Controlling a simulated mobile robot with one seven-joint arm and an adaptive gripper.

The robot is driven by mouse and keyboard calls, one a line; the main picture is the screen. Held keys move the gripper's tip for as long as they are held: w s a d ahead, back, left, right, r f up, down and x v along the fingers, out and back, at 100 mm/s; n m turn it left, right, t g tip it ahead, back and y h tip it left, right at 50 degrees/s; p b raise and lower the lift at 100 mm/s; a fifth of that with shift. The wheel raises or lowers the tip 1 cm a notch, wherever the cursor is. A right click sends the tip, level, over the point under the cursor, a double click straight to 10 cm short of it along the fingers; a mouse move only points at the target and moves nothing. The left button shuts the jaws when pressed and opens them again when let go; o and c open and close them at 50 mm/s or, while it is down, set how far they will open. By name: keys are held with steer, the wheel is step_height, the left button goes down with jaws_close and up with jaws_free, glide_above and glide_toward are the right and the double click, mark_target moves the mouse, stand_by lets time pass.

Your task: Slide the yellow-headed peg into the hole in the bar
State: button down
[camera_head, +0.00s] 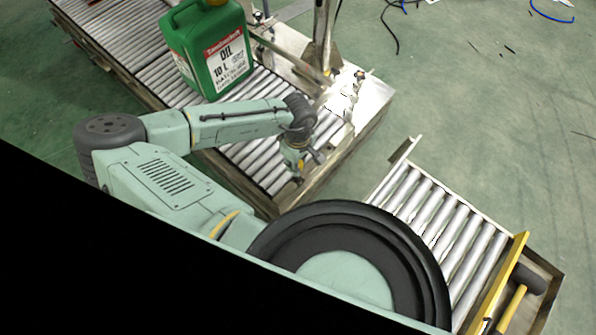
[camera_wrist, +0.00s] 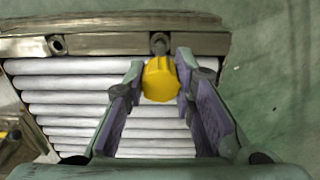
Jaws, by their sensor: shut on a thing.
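In the wrist view, the yellow peg head (camera_wrist: 161,79) sits between the tips of my gripper (camera_wrist: 160,82), which is shut on it. A grey round piece shows just beyond the head, in front of the bar; I cannot tell whether it is the peg's shaft or part of the bar. The grey metal bar (camera_wrist: 110,45) runs across the top, with a round dark hole (camera_wrist: 57,44) at its left. Whether another hole lies behind the peg is hidden. In the head view, my gripper (camera_head: 301,164) is small and low over the conveyor's near end.
The roller conveyor (camera_head: 160,75) bears a green oil canister (camera_head: 208,50) behind my arm. A second roller section (camera_head: 440,215) stands at the right, with a hammer (camera_head: 520,285) by its yellow edge. Green floor (camera_head: 480,110) is open between and beyond them.

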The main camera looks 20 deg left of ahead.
steer(key=shift+r, duration=0.1)
steer(key=shift+r+p, duration=2.5)
steer(key=shift+p, duration=0.1)
